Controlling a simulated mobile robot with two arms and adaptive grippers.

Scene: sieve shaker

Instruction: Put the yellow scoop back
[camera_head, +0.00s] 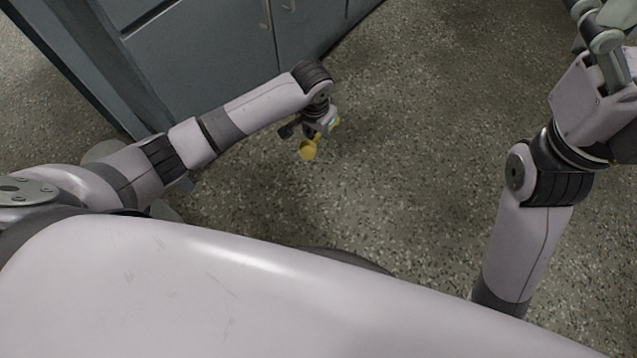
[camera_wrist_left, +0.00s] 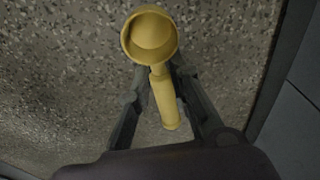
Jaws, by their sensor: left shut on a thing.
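My left gripper (camera_wrist_left: 157,88) is shut on the yellow scoop (camera_wrist_left: 150,38) by its handle, which passes between the fingers. The round, hollow bowl of the scoop sticks out past the fingertips. In the head view the yellow scoop (camera_head: 308,150) hangs below my left wrist, in the air over the speckled floor. The left gripper (camera_head: 315,137) is small there and partly hidden by the wrist. My right gripper (camera_head: 603,42) is at the top right edge of the head view, cut off by the frame, and its jaw state is unclear.
Blue-grey cabinets (camera_head: 215,60) with handles stand behind my left arm at the top left. A dark cabinet edge (camera_wrist_left: 283,75) also shows at the right of the left wrist view. The speckled floor (camera_head: 400,180) between my two arms is clear.

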